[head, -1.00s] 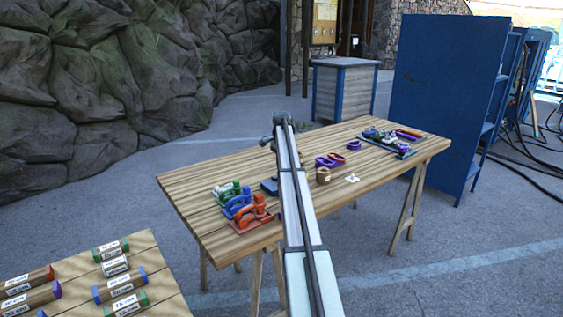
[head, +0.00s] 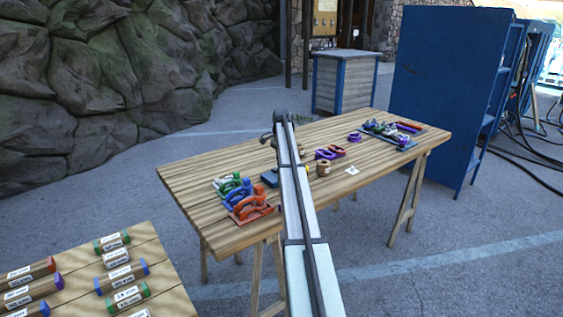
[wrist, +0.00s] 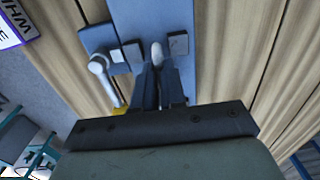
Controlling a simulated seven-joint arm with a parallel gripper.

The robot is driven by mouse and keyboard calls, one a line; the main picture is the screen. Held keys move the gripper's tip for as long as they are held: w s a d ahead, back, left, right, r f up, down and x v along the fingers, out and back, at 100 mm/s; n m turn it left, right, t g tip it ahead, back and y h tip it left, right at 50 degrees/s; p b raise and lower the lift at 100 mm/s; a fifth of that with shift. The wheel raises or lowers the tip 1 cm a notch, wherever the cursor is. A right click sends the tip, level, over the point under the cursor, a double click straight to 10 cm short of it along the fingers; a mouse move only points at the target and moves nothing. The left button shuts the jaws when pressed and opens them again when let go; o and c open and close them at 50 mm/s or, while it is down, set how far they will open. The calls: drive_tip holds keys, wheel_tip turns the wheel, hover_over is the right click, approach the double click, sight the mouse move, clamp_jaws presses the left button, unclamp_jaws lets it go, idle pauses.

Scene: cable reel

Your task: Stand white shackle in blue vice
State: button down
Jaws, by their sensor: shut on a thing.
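In the wrist view the blue vice (wrist: 166,12) lies ahead of my gripper (wrist: 158,72) as a flat blue base with two small grey jaw blocks. A grey lever with a rounded end (wrist: 97,64) stands at its left. My gripper is shut on the white shackle (wrist: 157,52); only its pale rounded end shows between the fingertips. That end appears between the two jaw blocks; I cannot tell whether it touches them or the base. In the head view my arm hides the gripper and shackle.
In the head view, green, blue and red clamp-like pieces (head: 240,196) stand on the table's left part. Purple shackles (head: 330,153), a wooden roll (head: 323,168) and a white card (head: 352,170) lie right of my arm. A loaded tray (head: 400,145) sits far right.

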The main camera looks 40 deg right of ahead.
drive_tip(key=shift+f, duration=0.3)
drive_tip(key=c, duration=1.1)
unclamp_jaws()
wheel_tip(320, 180, up, 14)
drive_tip(key=shift+f, duration=0.15)
